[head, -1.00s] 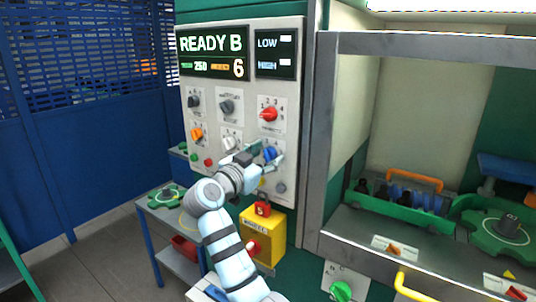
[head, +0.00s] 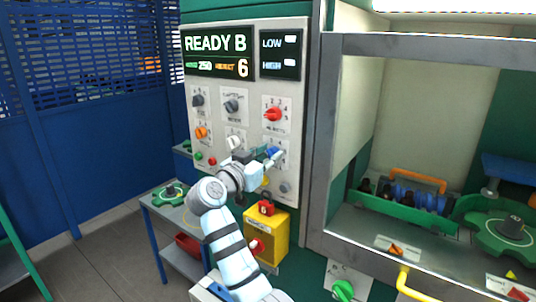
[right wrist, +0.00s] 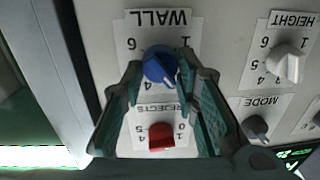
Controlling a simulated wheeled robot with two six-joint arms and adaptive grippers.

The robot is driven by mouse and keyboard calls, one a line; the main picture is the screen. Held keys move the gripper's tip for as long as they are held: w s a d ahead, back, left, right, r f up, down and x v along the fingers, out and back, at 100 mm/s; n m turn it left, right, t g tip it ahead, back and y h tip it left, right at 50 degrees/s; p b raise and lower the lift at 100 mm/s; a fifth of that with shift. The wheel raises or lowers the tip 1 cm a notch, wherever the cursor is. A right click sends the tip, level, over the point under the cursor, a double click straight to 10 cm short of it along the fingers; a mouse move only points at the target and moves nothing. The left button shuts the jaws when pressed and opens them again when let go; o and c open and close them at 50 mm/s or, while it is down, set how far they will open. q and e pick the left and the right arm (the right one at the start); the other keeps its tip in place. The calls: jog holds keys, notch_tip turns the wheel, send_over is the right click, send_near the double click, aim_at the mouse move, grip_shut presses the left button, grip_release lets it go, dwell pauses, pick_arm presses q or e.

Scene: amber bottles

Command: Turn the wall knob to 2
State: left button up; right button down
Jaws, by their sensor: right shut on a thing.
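The blue wall knob (right wrist: 158,62) sits on a pale plate marked WALL, which is upside down in the right wrist view. The plate's 6 and 1 show at either side of the knob. A pale pointer line on the knob slants toward the lower right there; the number it meets is hidden by a finger. My right gripper (right wrist: 161,66) is shut on the knob, one finger on each side. In the head view my right gripper (head: 264,157) reaches the panel, and the blue knob (head: 274,152) shows partly behind its fingers. My left gripper is not in view.
The red rejects knob (right wrist: 161,136) is close by, between the finger bases in the wrist view. The white height knob (right wrist: 289,63) and grey mode knob (right wrist: 255,127) are to the right. A yellow box (head: 265,235) with a red padlock hangs below the panel.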

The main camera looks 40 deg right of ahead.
jog(key=n+p, duration=0.1)
jog(key=n, duration=0.1)
jog(key=n+p, duration=0.1)
jog(key=n, duration=0.1)
jog(key=shift+w+r, duration=0.1)
jog(key=shift+r, duration=0.1)
jog(key=shift+n+g+p, duration=0.4)
jog(key=shift+n+p, duration=0.5)
jog(key=shift+n, duration=0.6)
jog(key=shift+f, duration=0.1)
jog(key=c, duration=1.2)
grip_release()
jog(key=shift+w+f, duration=0.1)
jog(key=shift+c, duration=0.2)
jog(key=shift+a, duration=0.2)
jog(key=v, duration=0.7)
